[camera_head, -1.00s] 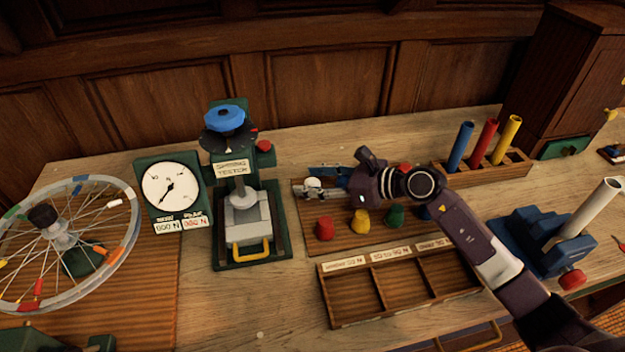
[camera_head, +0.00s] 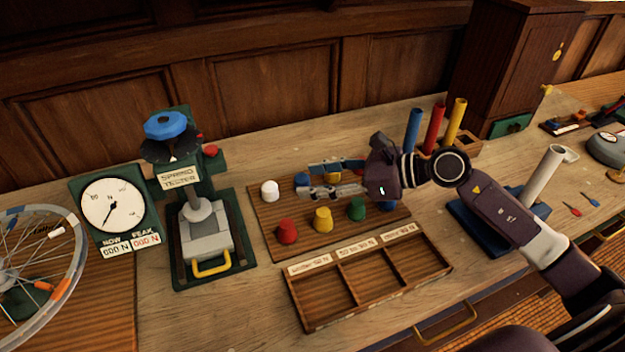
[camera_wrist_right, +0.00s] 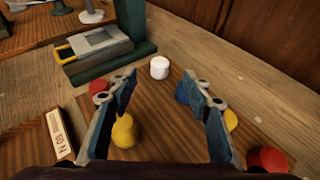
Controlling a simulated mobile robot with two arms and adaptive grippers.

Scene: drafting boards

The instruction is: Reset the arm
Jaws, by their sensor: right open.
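My right gripper (camera_head: 312,180) is open and empty, above the wooden board (camera_head: 265,225) that bears several coloured pegs. Its fingers point left, toward the white peg (camera_head: 269,191). In the wrist view the two fingers (camera_wrist_right: 160,100) stand wide apart, with the white peg (camera_wrist_right: 159,67) beyond them and a yellow peg (camera_wrist_right: 124,131) by the left finger. A blue peg (camera_head: 302,179) is partly hidden by the fingers. The right arm reaches in from the right. My left gripper is not in view.
The spring tester (camera_head: 205,225) and its dial (camera_head: 112,205) stand left of the board. An empty three-part tray (camera_head: 366,287) lies in front. Blue, red and yellow tubes (camera_head: 434,127) stand behind the arm. A spoked wheel (camera_head: 72,265) is at far left.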

